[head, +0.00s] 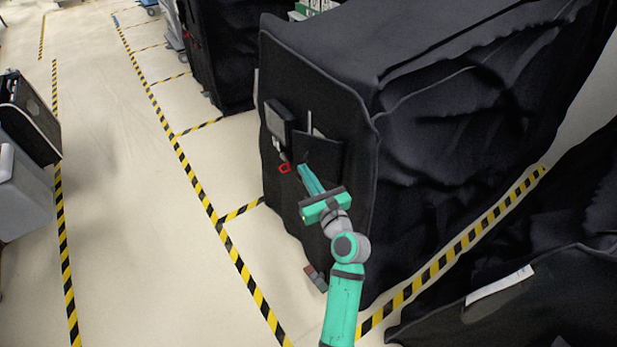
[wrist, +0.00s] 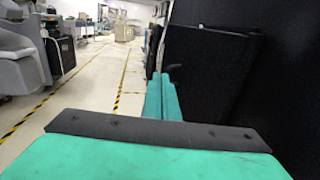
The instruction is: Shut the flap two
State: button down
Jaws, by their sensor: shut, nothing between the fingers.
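A large cart under a black cover (head: 420,160) stands in the middle of the head view. A dark square panel (head: 322,157) on its front face looks like a flap. I see no number on it, and its opening angle is hard to judge. In the wrist view a dark panel with an edge (wrist: 205,70) stands at the right. My gripper (head: 306,175) is shut and empty, its teal fingers close to the panel's lower left side. The fingers also show in the wrist view (wrist: 162,85), just left of the dark panel. I cannot tell whether they touch it.
A dark box (head: 277,122) and a red part (head: 285,168) sit on the cart's front, left of the panel. Another covered cart (head: 540,300) stands at lower right. Grey equipment (head: 25,190) is at far left. The floor between is clear, with yellow-black tape.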

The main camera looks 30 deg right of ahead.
aim_at(301, 154)
jog(key=shift+w+d, duration=0.3)
jog(key=shift+w, duration=0.55)
jog(key=shift+w+d, duration=0.35)
jog(key=shift+w, duration=0.5)
jog(key=shift+w+d, duration=0.3)
jog(key=shift+w, duration=0.55)
jog(key=shift+w+d, duration=0.1)
